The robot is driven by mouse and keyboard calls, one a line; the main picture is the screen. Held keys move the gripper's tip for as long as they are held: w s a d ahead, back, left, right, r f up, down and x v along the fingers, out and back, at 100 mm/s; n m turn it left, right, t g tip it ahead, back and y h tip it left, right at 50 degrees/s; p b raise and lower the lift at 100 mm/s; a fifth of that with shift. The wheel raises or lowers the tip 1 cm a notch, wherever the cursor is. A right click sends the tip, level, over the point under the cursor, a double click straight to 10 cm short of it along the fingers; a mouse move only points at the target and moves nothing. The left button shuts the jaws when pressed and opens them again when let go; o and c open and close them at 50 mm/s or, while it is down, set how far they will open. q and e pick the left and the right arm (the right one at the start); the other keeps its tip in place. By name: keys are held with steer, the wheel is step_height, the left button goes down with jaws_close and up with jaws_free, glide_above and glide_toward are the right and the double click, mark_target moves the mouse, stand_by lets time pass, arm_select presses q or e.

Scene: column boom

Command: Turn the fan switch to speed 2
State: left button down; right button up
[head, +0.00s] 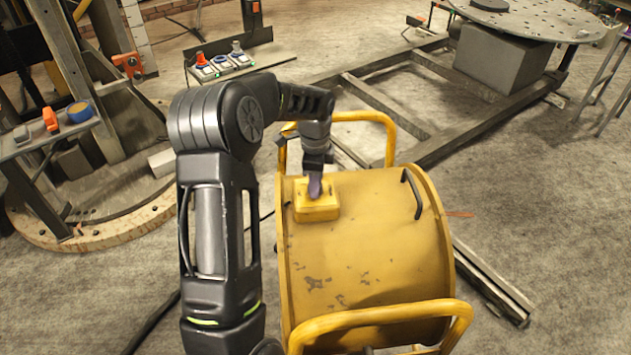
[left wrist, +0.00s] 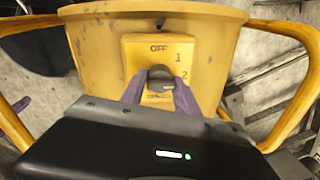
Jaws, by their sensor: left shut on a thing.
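The yellow drum-shaped fan (head: 375,255) stands on the floor in the middle of the head view. Its yellow switch box (head: 318,212) sits on the upper left of the drum. In the left wrist view the box face (left wrist: 135,50) shows OFF at the top, with 1 and 2 down the right side. A dark knob (left wrist: 160,74) is at the centre of the face. My left gripper (head: 315,188) reaches down to the box, its purple fingers (left wrist: 160,94) shut on either side of the knob. I cannot tell which mark the knob points to. My right gripper is not in view.
Yellow tube handles (head: 388,318) rise at both ends of the fan. A metal frame (head: 440,130) lies on the floor behind it. A panel with coloured buttons (head: 222,64) stands at the back left, and a round perforated table (head: 535,17) at the back right.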

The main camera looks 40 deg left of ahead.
arm_select(q)
steer(key=c, duration=0.9)
jaws_free()
steer(key=shift+s, duration=0.1)
steer(key=shift+c, duration=0.2)
steer(key=shift+r, duration=0.1)
step_height(320, 180, up, 8)
steer(key=shift+s+d+f+b, duration=0.15)
steer(key=shift+f+b, duration=0.05)
steer(key=shift+b, duration=0.2)
